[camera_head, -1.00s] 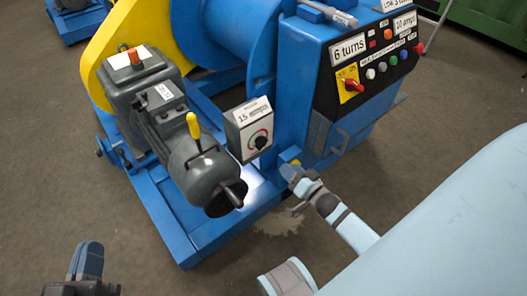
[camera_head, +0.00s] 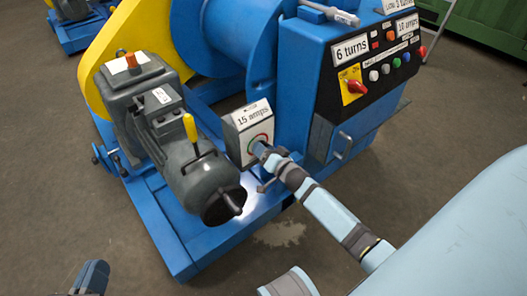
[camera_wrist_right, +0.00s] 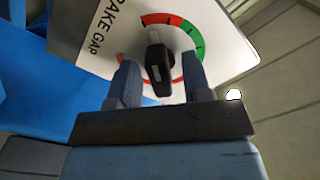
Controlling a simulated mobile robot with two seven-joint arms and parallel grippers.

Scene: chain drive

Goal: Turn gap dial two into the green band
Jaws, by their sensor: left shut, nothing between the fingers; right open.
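A white panel (camera_wrist_right: 100,30) lettered "BRAKE GAP" fills the upper right wrist view. It carries a black dial knob (camera_wrist_right: 157,62) with a curved red and green band (camera_wrist_right: 191,42) around it. I cannot tell which part of the band the knob points to. No number two is visible on this panel. My right gripper (camera_wrist_right: 160,78) is open, with one finger on each side of the knob. In the head view, my right gripper (camera_head: 266,154) is at the panel box (camera_head: 238,130) and hides the knob. My left gripper (camera_head: 92,279) is shut and empty at the bottom left.
A grey motor (camera_head: 190,165) with a yellow lever (camera_head: 191,132) stands left of the panel box on a blue frame (camera_head: 175,250). A control cabinet (camera_head: 340,130) with a red switch (camera_head: 355,86) and several buttons stands to the right. The floor in front is clear.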

